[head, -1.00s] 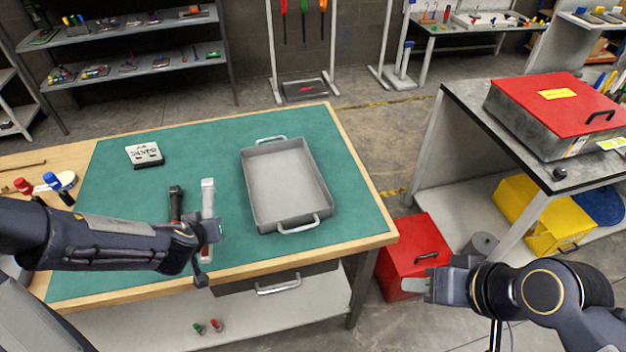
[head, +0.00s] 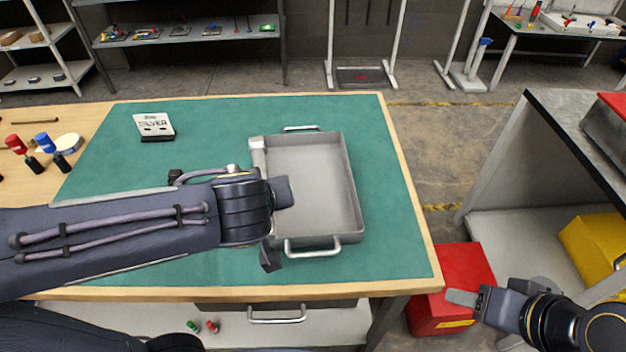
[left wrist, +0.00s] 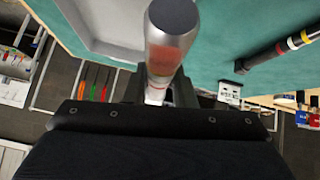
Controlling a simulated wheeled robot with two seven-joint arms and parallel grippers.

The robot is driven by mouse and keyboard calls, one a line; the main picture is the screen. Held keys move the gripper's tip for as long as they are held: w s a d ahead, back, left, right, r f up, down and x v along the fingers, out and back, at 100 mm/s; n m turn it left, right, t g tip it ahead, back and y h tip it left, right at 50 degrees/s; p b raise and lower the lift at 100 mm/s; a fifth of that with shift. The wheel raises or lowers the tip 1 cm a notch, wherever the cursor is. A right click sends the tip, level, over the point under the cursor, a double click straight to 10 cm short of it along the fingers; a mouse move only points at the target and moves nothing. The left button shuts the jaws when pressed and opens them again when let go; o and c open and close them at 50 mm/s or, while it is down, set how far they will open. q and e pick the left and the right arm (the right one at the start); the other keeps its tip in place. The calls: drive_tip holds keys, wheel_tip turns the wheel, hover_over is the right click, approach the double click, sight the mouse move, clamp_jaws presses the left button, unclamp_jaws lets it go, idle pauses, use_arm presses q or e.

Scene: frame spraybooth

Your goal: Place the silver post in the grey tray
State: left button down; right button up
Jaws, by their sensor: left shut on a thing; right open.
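The silver post (head: 257,146) is held in my left gripper (head: 274,205). Its pale end shows above the wrist at the tray's left rim, and the gripper hides its lower part. In the left wrist view the post (left wrist: 172,28) rises from the jaws, with a rounded metal end and a reddish section. The grey tray (head: 350,190) lies on the green mat, with a handle at its far and near ends. My left gripper is over its left side; whether the post touches it I cannot tell. My right gripper (head: 464,298) is open and empty, right of the table.
A dark banded post (left wrist: 285,49) stays on the mat, mostly hidden by my left arm in the head view. A "SILVER" sign (head: 154,126) stands at the back left. A red box (head: 450,285) is on the floor. The tray's inside looks empty.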

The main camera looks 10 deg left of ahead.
use_arm(q)
drive_tip(key=shift+d+f, duration=0.1)
drive_tip(key=shift+d, duration=0.2)
drive_tip(key=w+d+f, duration=0.1)
drive_tip(key=w+f, duration=0.2)
drive_tip(key=w, duration=0.1)
drive_tip(key=w+d+f, duration=0.2)
drive_tip(key=w+f, duration=0.1)
drive_tip(key=w, duration=0.1)
drive_tip(key=w+d+f+p, duration=0.1)
drive_tip(key=w+d+f, duration=0.1)
drive_tip(key=w+f, duration=0.1)
drive_tip(key=shift+w+f, duration=0.15)
drive_tip(key=shift+w, duration=0.5)
drive_tip(key=shift+w+f+b, duration=0.2)
drive_tip(key=shift+f+b, duration=0.25)
drive_tip(key=shift+f, duration=1.35)
use_arm(e)
drive_tip(key=shift+w, duration=0.3)
use_arm(q)
drive_tip(key=shift+d+f+b, duration=0.1)
drive_tip(key=shift+f+b, duration=0.1)
drive_tip(key=shift+b, duration=0.1)
drive_tip(key=c, duration=1.2)
unclamp_jaws()
use_arm(e)
drive_tip(key=shift+d+f, duration=0.1)
drive_tip(key=shift+f, duration=0.25)
